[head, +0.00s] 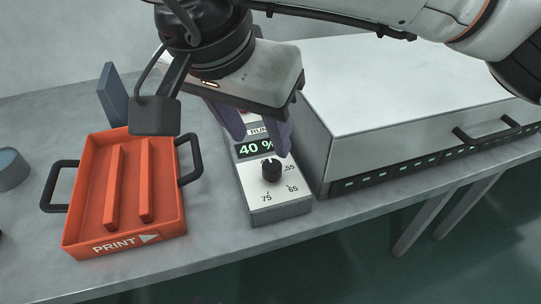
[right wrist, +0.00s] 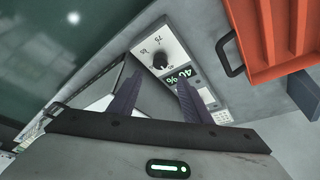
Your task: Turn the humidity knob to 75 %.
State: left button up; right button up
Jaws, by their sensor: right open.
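The black humidity knob (head: 271,169) sits on the top face of a pale control box (head: 281,212), with marks 55, 65 and 75 printed around it. The green display (head: 258,148) above the knob reads 40 %. My right gripper (head: 262,138) is above the box's far end, its purple fingers apart and nothing between them. In the right wrist view the knob (right wrist: 160,61) lies beyond the open fingertips, apart from them. My left gripper does not show.
An orange "PRINT" tray (head: 180,226) with black handles stands left of the box. A large grey-white machine (head: 400,85) with a black handle stands close on the right. A round grey-blue container (head: 10,168) is at the far left. The table's front edge lies just before the box.

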aim_at(271, 166)
jog(key=x, duration=0.9)
jog(key=shift+f+b, duration=0.35)
jog(key=shift+f, duration=0.05)
jog(key=c, duration=1)
